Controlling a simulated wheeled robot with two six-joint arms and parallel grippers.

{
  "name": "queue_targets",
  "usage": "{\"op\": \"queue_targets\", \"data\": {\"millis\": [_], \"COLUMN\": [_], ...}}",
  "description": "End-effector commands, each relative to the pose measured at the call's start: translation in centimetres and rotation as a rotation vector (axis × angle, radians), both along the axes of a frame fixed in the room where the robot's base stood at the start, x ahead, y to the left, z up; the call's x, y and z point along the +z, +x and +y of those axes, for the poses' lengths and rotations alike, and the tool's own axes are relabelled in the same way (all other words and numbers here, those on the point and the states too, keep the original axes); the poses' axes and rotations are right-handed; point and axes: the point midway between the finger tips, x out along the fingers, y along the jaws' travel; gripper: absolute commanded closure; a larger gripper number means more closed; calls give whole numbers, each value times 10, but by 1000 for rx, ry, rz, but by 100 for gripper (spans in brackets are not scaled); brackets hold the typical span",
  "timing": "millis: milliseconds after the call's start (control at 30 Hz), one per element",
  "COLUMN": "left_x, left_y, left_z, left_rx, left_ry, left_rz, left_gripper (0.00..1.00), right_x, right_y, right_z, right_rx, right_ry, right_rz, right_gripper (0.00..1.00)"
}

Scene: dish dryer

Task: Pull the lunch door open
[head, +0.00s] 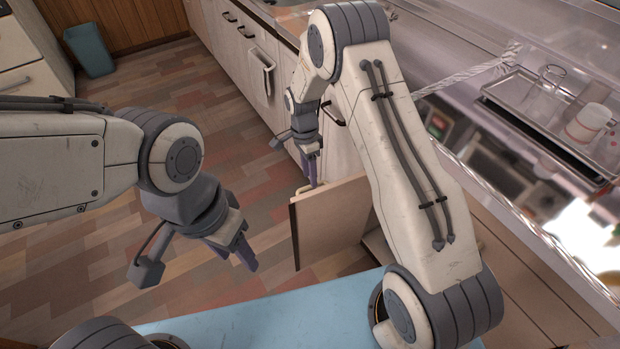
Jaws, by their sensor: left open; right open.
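A light wooden cabinet door (335,225), which seems to be the lunch door, stands swung out from the counter front into the room. Part of it is hidden behind my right arm. My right gripper (312,182) points down at the door's top edge, near its outer corner. Its jaws are open; I cannot tell whether a finger touches the door. My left gripper (240,258) is open and empty over the floor, to the left of the door and apart from it.
The counter (485,170) with a metal tray (530,120) and glassware runs along the right. Closed drawers and cupboards (235,50) continue at the back. A blue bin (90,50) stands at the far left. A blue surface (270,320) lies in front.

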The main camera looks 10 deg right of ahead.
Motion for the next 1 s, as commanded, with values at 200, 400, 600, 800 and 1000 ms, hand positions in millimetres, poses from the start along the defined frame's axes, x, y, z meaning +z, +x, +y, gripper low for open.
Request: {"op": "queue_targets", "data": {"millis": [200,400,600,800,1000], "left_x": [8,11,12,12,12], "left_y": [0,0,0,0,0], "left_z": [0,0,0,0,0], "left_rx": [0,0,0,0,0], "left_ry": [0,0,0,0,0], "left_rz": [0,0,0,0,0], "left_gripper": [50,50,50,50,50], "right_x": [47,71,77,77,77], "right_y": [9,13,14,14,14], "right_z": [2,2,2,2,3], "right_rx": [0,0,0,0,2], "right_ry": [1,0,0,0,0], "right_rz": [-4,-2,0,0,0], "right_gripper": [52,52,52,52,52]}}
